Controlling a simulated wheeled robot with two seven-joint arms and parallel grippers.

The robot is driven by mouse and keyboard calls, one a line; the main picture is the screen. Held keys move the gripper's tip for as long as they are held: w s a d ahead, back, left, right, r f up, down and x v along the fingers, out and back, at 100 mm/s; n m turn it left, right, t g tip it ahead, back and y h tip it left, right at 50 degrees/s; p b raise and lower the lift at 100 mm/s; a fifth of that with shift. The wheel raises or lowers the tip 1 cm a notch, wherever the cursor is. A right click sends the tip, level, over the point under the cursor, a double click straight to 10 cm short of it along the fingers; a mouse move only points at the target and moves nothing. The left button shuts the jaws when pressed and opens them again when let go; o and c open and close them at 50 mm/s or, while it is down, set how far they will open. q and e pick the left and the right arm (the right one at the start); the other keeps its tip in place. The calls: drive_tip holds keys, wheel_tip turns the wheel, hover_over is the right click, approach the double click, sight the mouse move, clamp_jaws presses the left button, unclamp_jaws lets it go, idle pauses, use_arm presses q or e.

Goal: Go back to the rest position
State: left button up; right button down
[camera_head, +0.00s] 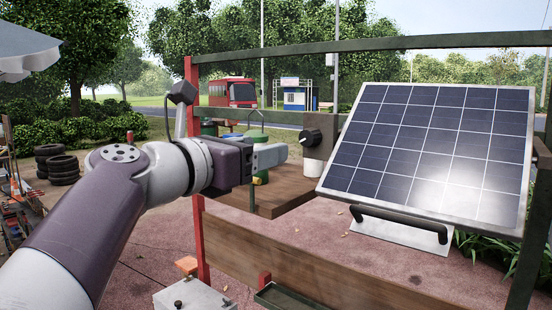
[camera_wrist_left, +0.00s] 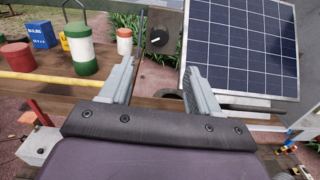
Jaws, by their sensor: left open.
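My left gripper (camera_head: 272,155) reaches in from the left in the head view, held level above the cart. In the left wrist view its two fingers (camera_wrist_left: 158,80) are spread apart with nothing between them. A grey control box with a black knob (camera_head: 310,137) stands just beyond the fingertips; the knob also shows in the left wrist view (camera_wrist_left: 157,39), ahead of the gap and apart from the fingers. A tilted solar panel (camera_head: 430,150) stands to the right, with a black handle (camera_head: 400,220) below it. My right gripper is not in view.
A red post (camera_head: 194,100) and green top rail (camera_head: 370,45) frame the cart near my arm. A wooden side board (camera_head: 290,265) runs along the front. A grey box (camera_head: 192,297) sits low in front. Stacked tyres (camera_head: 62,170) stand at left.

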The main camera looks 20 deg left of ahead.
use_arm(q)
drive_tip(key=shift+s+a, duration=0.1)
idle(0.4)
drive_tip(key=w+a+f+m+g+y+b, duration=0.1)
drive_tip(key=a+f+m+g+y, duration=0.25)
drive_tip(key=f+m, duration=0.75)
drive_tip(key=a+f+m+g+y+b, duration=0.15)
drive_tip(key=f+m+g, duration=0.3)
drive_tip(key=f, duration=1.35)
drive_tip(key=s+d+f+m+g+b, duration=0.1)
drive_tip(key=s+f+m, duration=0.4)
drive_tip(key=f, duration=0.5)
drive_tip(key=s+d+f+m+g+b, duration=0.2)
drive_tip(key=s+d+f+m+g, duration=0.1)
drive_tip(key=f, duration=0.7)
drive_tip(key=s+d+f+m+g+y+b, duration=0.1)
drive_tip(key=s+d+f+m+g, duration=0.2)
drive_tip(key=s+f+m, duration=0.3)
wheel_tip(320, 180, down, 4)
drive_tip(key=shift+s+f+m+g+b, duration=0.15)
drive_tip(key=shift+s+m+g+b, duration=0.2)
drive_tip(key=shift+m, duration=0.7)
